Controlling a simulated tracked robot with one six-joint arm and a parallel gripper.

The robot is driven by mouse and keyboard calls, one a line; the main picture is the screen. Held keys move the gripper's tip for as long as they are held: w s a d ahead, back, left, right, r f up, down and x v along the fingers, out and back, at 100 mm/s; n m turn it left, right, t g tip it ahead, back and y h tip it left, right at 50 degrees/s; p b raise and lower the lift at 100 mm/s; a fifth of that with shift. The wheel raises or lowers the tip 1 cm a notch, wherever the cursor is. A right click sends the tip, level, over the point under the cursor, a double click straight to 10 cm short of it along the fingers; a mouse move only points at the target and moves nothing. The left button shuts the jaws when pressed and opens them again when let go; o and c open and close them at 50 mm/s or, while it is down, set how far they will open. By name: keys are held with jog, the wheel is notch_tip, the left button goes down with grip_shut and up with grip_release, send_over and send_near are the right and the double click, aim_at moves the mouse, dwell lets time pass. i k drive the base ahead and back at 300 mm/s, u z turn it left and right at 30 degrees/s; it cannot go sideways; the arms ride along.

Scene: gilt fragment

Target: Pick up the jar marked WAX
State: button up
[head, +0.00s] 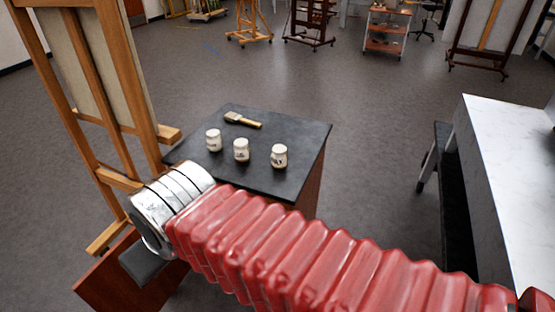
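Three small white jars with pale lids and dark lettering stand upright on a dark tabletop (290,185): a left jar (213,140), a middle jar (241,150) and a right jar (279,156). The lettering is too small to read, so I cannot tell which is marked WAX. My arm, in a red ribbed sleeve, crosses the foreground and ends in a silver cuff at the near left edge of the table. The jars are beyond it, apart from it. My gripper's fingers cannot be made out, and nothing held shows.
A brush (242,120) lies on the tabletop behind the jars. A wooden easel with a canvas (85,70) stands close on the left. A white-topped table (505,170) is at the right. Open grey floor (370,110) lies between; more easels and a shelf cart (387,30) stand far back.

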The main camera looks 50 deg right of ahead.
aim_at(279, 155)
jog(key=z, duration=0.05)
jog(key=i, duration=1)
jog(key=u, duration=0.05)
